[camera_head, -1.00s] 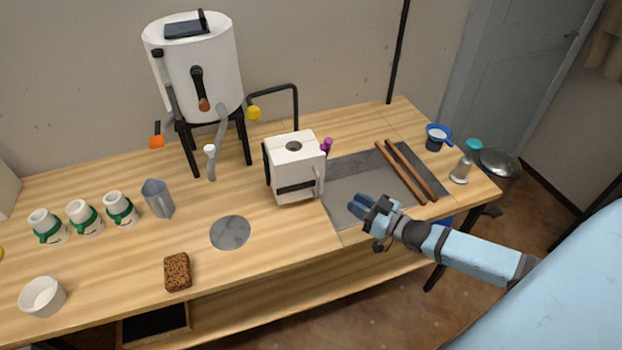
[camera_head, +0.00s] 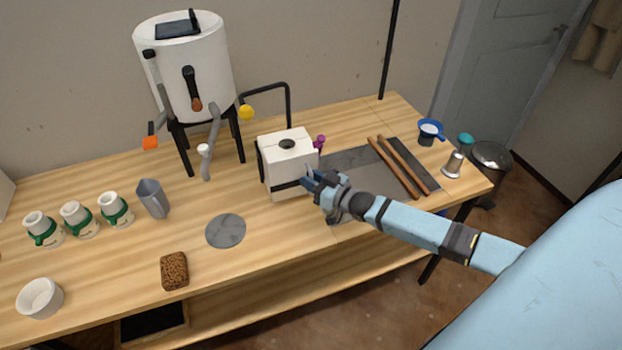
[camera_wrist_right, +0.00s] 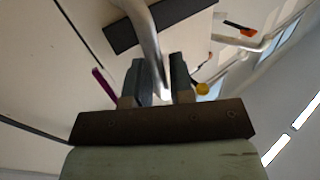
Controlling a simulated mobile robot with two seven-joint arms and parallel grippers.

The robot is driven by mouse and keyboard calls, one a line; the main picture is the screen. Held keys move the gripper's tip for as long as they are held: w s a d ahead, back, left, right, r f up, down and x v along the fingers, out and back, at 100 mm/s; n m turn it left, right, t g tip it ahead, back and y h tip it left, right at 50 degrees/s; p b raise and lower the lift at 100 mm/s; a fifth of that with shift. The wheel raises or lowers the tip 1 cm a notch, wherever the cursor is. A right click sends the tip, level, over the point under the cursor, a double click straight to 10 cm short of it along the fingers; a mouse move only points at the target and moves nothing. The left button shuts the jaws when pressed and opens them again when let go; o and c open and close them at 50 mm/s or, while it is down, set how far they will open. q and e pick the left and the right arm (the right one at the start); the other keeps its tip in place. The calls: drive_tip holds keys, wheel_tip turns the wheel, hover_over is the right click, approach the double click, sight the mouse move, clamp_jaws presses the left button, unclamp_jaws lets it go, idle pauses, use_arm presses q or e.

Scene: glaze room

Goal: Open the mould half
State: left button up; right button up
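The mould (camera_head: 285,150) is a white block on the table with a dark round hole on top and a dark band around it. Its two halves look closed together. A grey bar handle (camera_wrist_right: 145,30) runs down in the right wrist view, over the mould's white face and dark band. My right gripper (camera_head: 310,178) is at the mould's front right side, where it hides the handle in the head view. In the wrist view its two fingers (camera_wrist_right: 160,78) stand apart, with the handle's end between them. My left gripper is not in view.
A grey sink or tray (camera_head: 350,172) with two brown wooden bars (camera_head: 397,165) lies right of the mould. A white tank (camera_head: 185,65) stands behind left. A grey jug (camera_head: 153,198) and a round grey disc (camera_head: 226,231) are left.

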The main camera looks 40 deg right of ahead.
clamp_jaws()
drive_tip(key=shift+s+a, duration=0.1)
drive_tip(key=shift+a, duration=0.05)
